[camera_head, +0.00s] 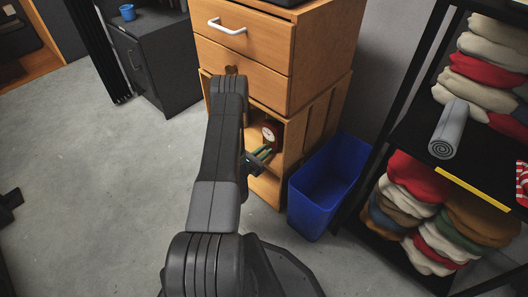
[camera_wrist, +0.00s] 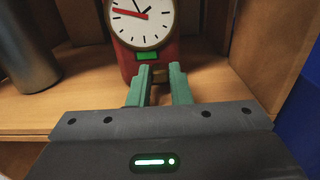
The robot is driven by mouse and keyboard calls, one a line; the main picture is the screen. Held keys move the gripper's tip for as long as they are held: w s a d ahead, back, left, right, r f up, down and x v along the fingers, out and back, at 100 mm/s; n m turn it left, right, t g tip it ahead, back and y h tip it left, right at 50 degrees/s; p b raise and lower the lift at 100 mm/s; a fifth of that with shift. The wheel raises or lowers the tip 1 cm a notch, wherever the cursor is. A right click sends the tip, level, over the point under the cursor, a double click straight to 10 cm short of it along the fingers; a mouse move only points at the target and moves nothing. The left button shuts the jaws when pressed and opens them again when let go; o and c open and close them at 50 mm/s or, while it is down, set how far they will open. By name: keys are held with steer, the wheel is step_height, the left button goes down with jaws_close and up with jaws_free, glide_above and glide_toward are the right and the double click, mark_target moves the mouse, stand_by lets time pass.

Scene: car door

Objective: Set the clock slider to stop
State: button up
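The red clock (camera_wrist: 172,57) stands upright on a wooden shelf in the wrist view, with a white round dial (camera_wrist: 140,18) and a small green-lit window (camera_wrist: 148,56). A small brownish part (camera_wrist: 161,73), perhaps the slider, shows low on its front, between and beyond my fingertips. Its marks cannot be read. My gripper (camera_wrist: 161,72) has green fingers, parted by a small gap, close in front of the clock's lower front. Contact cannot be judged. In the head view the clock (camera_head: 269,134) sits inside the cabinet, with my gripper (camera_head: 263,153) just before it.
The wooden cabinet (camera_head: 245,62) has walls around the shelf. A dark grey cylinder (camera_wrist: 27,52) stands left of the clock. A blue bin (camera_head: 325,185) is right of the cabinet. A black rack (camera_head: 408,130) with folded cloths stands farther right.

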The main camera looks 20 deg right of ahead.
jaws_close()
steer(key=shift+w+a+b, duration=0.25)
steer(key=shift+w+b, duration=0.1)
steer(key=shift+w, duration=0.3)
steer(key=shift+w+a+b, duration=0.25)
steer(key=shift+w+b, duration=0.05)
steer(key=shift+w, duration=0.3)
steer(key=o, duration=0.8)
jaws_free()
steer(key=shift+c, duration=0.2)
steer(key=p+v, duration=0.3)
steer(key=v, duration=1)
steer(key=shift+s+a, duration=0.25)
steer(key=shift+a, duration=0.1)
steer(key=shift+d+f, duration=0.1)
steer(key=b+x, duration=0.3)
steer(key=x, duration=1)
steer(key=shift+w+d, duration=0.2)
steer(key=shift+d, duration=0.1)
steer(key=shift+s+d+p, duration=0.2)
steer(key=shift+s+p, duration=0.15)
steer(key=shift+s, duration=0.2)
